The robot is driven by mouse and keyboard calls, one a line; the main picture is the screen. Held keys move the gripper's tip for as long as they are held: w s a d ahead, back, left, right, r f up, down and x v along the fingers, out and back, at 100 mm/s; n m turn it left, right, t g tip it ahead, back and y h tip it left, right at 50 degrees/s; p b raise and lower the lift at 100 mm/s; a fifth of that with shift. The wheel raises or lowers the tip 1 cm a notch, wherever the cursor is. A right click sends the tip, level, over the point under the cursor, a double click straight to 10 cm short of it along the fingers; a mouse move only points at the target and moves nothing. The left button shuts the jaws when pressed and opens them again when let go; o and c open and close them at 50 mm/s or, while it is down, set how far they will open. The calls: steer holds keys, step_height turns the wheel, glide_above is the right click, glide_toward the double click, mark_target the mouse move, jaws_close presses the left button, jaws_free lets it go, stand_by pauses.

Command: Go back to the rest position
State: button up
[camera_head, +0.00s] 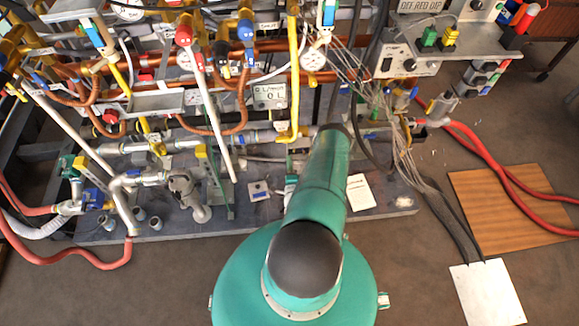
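My teal arm rises from my round teal base at the bottom centre. Its dark rounded joint is nearest the camera. The teal link reaches forward over the grey base plate of the heater rig (235,215) and ends in a dark cap near the rig's pipes. I cannot make out my gripper; it is hidden beyond the arm or out of view. No held object shows.
Copper and white pipes, coloured valves and gauges (313,60) crowd the far side. Loose grey wires (405,150) hang right of the arm. Red hoses (500,165) cross a wooden board (490,215) at right; a white sheet (487,295) lies below. Floor at lower left is clear.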

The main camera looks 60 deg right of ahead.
steer(key=shift+s+a, duration=0.25)
steer(key=shift+a, duration=0.05)
steer(key=shift+s, duration=0.1)
stand_by(0.4)
